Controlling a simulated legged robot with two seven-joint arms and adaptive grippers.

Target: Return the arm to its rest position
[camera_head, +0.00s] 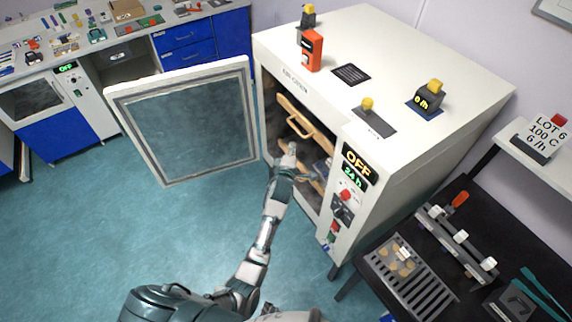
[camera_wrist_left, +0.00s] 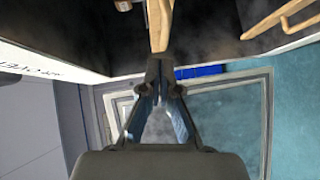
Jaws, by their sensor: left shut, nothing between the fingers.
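My left arm reaches up the middle of the head view, and its gripper (camera_head: 289,158) is at the open front of the white oven (camera_head: 345,45). In the left wrist view the left gripper's fingers (camera_wrist_left: 166,72) are together and empty. A wooden bar (camera_wrist_left: 159,22) lies just past the fingertips; I cannot tell if they touch it. A wooden rack with a handle (camera_head: 297,127) is inside the oven; the handle also shows in the left wrist view (camera_wrist_left: 284,20). My right gripper is not in view.
The oven's glazed door (camera_head: 185,125) stands wide open left of my arm. The oven display (camera_head: 357,159) reads OFF. A black table (camera_head: 415,285) with a slotted tray (camera_head: 425,294) stands at right. Blue floor (camera_head: 130,235) is clear at left. A cluttered bench (camera_head: 80,52) is behind.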

